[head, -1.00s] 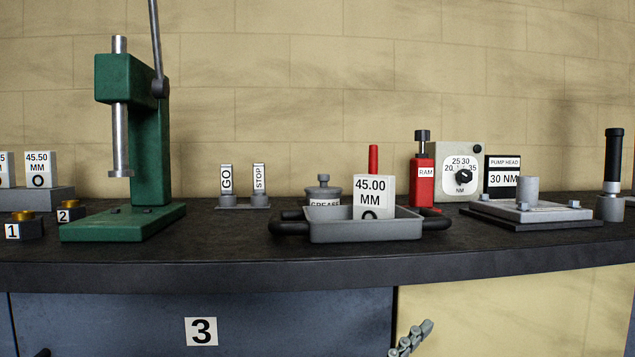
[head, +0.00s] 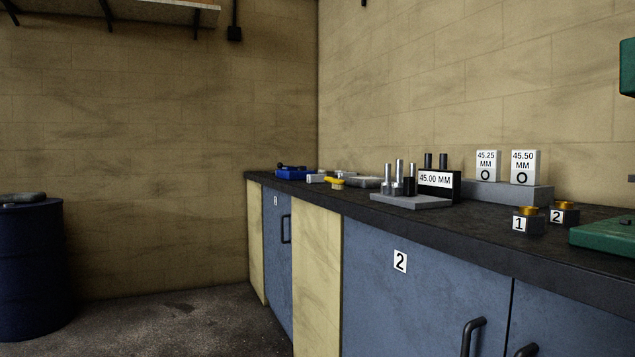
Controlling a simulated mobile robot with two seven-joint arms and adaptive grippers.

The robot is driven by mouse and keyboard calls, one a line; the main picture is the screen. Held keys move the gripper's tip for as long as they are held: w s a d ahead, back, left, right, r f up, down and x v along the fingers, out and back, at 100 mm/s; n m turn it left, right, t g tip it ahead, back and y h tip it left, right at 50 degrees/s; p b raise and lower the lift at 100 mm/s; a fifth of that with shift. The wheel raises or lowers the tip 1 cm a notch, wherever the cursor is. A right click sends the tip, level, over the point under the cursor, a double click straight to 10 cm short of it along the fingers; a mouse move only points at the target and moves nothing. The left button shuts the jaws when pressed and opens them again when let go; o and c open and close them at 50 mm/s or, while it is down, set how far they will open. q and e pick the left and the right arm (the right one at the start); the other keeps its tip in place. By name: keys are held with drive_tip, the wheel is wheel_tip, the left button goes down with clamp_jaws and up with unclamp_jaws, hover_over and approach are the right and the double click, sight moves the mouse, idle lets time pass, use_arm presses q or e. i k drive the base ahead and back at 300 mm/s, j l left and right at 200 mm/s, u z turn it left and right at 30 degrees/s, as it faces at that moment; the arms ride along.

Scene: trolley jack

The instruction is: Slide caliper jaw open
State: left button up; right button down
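I cannot make out a caliper for certain. A small yellow item (head: 335,182) and flat grey items (head: 362,182) lie at the far left part of the dark bench top (head: 470,215), too small to tell what they are. A stand (head: 410,201) holds several upright metal pins, with a black block marked 45.00 MM (head: 436,183) beside it. Neither of my grippers shows in the head view.
White blocks marked 45.25 MM (head: 486,166) and 45.50 MM (head: 525,167) stand on a grey base (head: 508,193). Small blocks 1 (head: 527,221) and 2 (head: 564,214) sit nearer. A blue item (head: 295,174) lies at the bench's far end. A blue drum (head: 30,270) stands left; the floor (head: 175,325) between is clear.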

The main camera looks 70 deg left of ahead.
sight(409, 189)
drive_tip(key=j+u, duration=0.2)
drive_tip(key=u, duration=0.15)
drive_tip(key=j+u, duration=0.2)
drive_tip(key=u, duration=0.2)
drive_tip(key=i+j+u, duration=0.1)
drive_tip(key=u, duration=0.25)
drive_tip(key=i+j, duration=0.2)
drive_tip(key=j, duration=0.2)
drive_tip(key=i+j, duration=0.15)
drive_tip(key=j, duration=0.2)
drive_tip(key=i+j, duration=0.2)
drive_tip(key=j, duration=0.2)
drive_tip(key=j+z, duration=0.25)
drive_tip(key=j, duration=0.4)
drive_tip(key=j+z, duration=0.25)
drive_tip(key=j, duration=0.35)
